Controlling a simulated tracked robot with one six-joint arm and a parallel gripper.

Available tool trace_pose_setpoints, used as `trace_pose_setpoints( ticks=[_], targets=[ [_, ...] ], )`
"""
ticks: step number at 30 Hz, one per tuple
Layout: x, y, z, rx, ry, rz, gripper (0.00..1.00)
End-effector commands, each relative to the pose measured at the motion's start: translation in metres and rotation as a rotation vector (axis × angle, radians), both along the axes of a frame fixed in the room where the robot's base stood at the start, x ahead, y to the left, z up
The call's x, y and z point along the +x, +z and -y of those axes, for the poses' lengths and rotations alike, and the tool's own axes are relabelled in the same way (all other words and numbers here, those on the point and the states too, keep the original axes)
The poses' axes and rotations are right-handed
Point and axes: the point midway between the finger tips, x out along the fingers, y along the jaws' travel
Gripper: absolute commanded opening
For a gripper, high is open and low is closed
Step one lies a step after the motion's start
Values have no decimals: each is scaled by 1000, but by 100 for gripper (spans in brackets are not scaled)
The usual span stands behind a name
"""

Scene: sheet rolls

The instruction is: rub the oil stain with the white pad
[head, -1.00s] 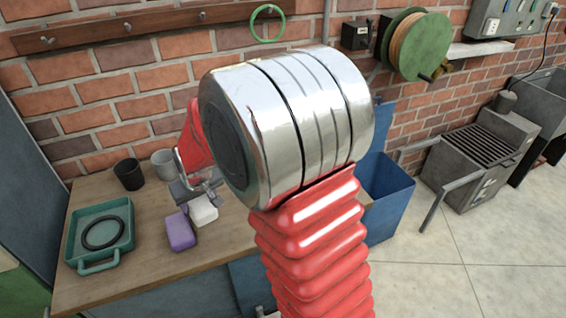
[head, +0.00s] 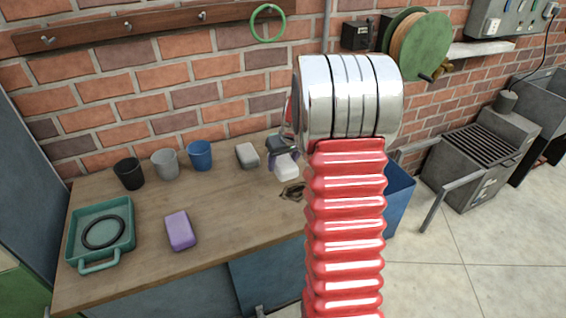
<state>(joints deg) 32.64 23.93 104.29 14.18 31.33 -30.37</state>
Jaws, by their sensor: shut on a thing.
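The white pad (head: 286,168) is in my gripper (head: 281,153), which is shut on it, near the right part of the wooden bench. The dark oil stain (head: 292,191) lies on the bench top just below the pad in the picture. Its right end is partly hidden by my red arm. I cannot tell whether the pad touches the bench or hangs a little above it. Most of my gripper is hidden behind my arm's metal joint.
A grey pad (head: 247,155) lies left of my gripper. A purple pad (head: 180,231) lies nearer the front. Black (head: 129,174), grey (head: 166,164) and blue (head: 200,156) cups stand along the back. A teal tray (head: 69,241) holds a black ring. The bench's middle is clear.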

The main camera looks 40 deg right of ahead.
Motion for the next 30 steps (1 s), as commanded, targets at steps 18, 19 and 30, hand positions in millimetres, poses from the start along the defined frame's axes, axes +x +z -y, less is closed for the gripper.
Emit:
trace_pose_setpoints(
  ticks=[18,19,30],
  targets=[
    [-3,-8,9,1,-7,0,36],
    [-3,-10,9,1,-8,0,36],
    [-4,-44,10,1,-10,0,36]
  ],
)
